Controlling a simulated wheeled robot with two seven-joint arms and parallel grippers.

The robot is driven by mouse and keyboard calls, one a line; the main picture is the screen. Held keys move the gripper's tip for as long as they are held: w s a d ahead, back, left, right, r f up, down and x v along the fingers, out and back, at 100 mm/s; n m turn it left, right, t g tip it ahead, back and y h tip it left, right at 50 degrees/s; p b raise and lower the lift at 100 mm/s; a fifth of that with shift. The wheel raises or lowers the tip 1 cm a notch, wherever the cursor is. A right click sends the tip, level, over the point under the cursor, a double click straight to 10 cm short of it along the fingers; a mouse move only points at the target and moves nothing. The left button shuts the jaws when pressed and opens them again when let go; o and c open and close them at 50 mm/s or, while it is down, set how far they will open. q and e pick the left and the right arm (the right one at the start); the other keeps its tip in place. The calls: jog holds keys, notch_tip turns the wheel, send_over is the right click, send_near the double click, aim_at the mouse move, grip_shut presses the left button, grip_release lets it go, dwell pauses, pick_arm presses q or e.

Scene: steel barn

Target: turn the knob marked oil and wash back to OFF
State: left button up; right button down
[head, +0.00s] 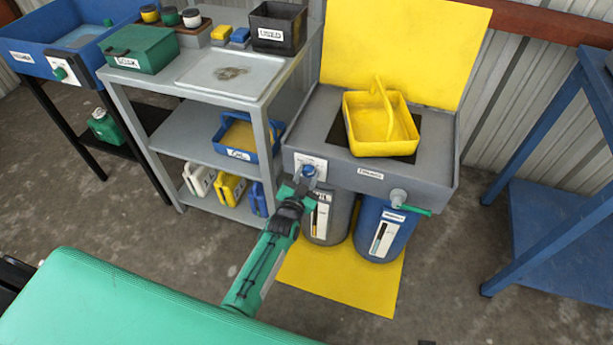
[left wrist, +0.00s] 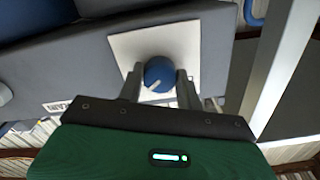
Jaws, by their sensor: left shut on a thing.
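A blue knob (head: 309,171) with a white pointer line sits on a white plate (head: 318,163) on the front of the grey sink-like station (head: 440,181). In the left wrist view the knob (left wrist: 159,74) is between the two fingers of my left gripper (left wrist: 160,88), and its white line slants toward the lower left. My left gripper (head: 301,184) is shut on the knob. The plate's markings are too small to read. My right gripper is not in view.
A yellow basket (head: 380,138) stands on the station. A grey drum (head: 330,222) and a blue drum (head: 376,232) stand below, on a yellow mat (head: 335,279). A green-handled tap (head: 407,204) juts out at the right. A grey shelf (head: 190,128) stands left.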

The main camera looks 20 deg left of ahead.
pick_arm(q)
jog(key=n, duration=0.4)
jog(key=shift+p, duration=0.4)
jog(key=n, duration=0.2)
jog(key=shift+n, duration=2.2)
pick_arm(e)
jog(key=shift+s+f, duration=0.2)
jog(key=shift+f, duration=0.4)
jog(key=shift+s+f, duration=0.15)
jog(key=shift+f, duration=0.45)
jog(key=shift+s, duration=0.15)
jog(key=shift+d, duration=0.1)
